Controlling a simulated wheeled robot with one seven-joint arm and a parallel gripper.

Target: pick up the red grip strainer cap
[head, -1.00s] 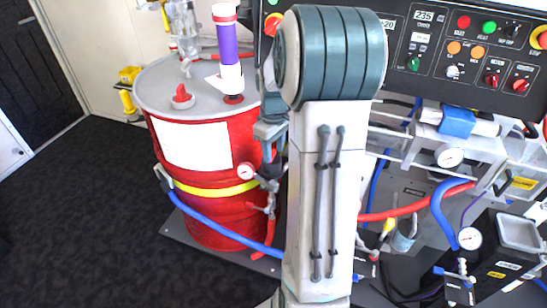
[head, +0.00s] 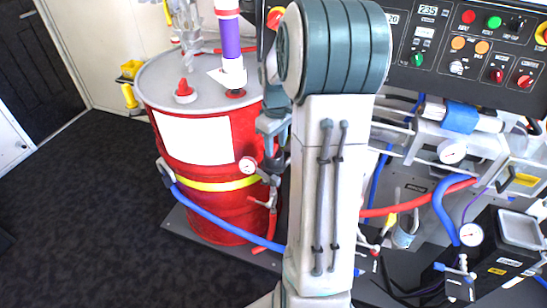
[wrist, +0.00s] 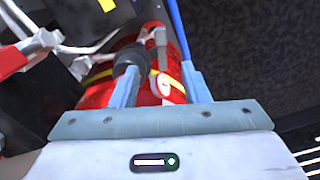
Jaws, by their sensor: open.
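My gripper (wrist: 159,70) is open in the wrist view, its blue-grey fingers on either side of a dark fitting and red parts; I see no hold on anything. In the head view my gripper (head: 272,143) points down at the right side of the red drum, partly hidden by my arm. A red pipe-like part (wrist: 155,36) shows beyond the fingertips. Red handles (head: 270,200) hang by the drum's side fitting. A red knobbed cap (head: 185,92) sits on the drum lid. I cannot tell for sure which red part is the strainer cap.
The red drum (head: 190,235) stands on a dark base with a blue hose (head: 215,215) across its front. A gauge (head: 248,165) is close to my gripper. A purple-and-white tube (head: 230,40) rises from the lid. Open dark floor (head: 80,210) lies left.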

